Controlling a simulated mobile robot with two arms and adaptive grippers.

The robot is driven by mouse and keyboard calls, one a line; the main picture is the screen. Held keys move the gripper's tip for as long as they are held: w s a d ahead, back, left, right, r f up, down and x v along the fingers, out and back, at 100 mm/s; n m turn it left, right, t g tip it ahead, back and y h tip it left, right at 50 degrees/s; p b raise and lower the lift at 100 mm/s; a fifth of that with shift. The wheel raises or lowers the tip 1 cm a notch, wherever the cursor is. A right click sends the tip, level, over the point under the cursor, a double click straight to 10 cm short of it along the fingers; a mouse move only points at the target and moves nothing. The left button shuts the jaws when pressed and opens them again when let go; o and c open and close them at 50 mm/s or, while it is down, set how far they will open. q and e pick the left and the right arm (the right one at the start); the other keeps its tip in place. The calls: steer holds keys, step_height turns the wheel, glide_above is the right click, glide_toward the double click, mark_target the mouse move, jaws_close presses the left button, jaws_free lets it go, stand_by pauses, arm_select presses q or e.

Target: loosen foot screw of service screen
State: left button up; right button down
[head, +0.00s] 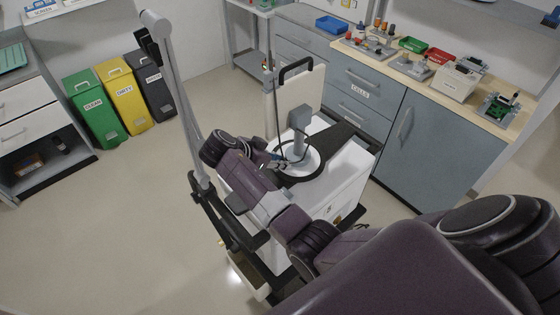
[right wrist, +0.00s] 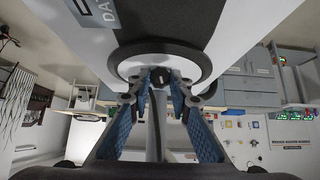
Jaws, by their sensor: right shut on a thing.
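A white cart (head: 345,178) stands in the middle of the head view. On its top a grey post (head: 299,120) rises from a round pale foot (head: 312,160) with a dark ring around it; I take these to be the service screen and its foot. My right gripper (head: 280,161) reaches the left side of this foot. In the right wrist view, the blue-padded fingers of my right gripper (right wrist: 160,76) are closed around a small dark knob, the foot screw (right wrist: 160,82), at the round foot (right wrist: 132,64). The fingers partly hide the screw. My left gripper is not in view.
A grey pole (head: 181,100) on a dark base stands close left of my arm. Green (head: 92,107), yellow (head: 125,92) and dark (head: 150,82) bins line the back left. A counter (head: 400,62) with trays and parts is behind the cart. The floor at left is clear.

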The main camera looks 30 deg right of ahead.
steer(key=shift+w+f+n+g+b, duration=0.2)
steer(key=shift+n+g+b, duration=0.2)
steer(key=shift+g+b, duration=0.4)
steer(key=shift+r, duration=0.2)
steer(key=c, duration=1.8)
jaws_free()
steer(key=shift+o, duration=0.2)
steer(key=v, duration=1.2)
steer(key=shift+w, duration=0.2)
steer(key=shift+a+f, duration=0.1)
steer(key=shift+f, duration=0.05)
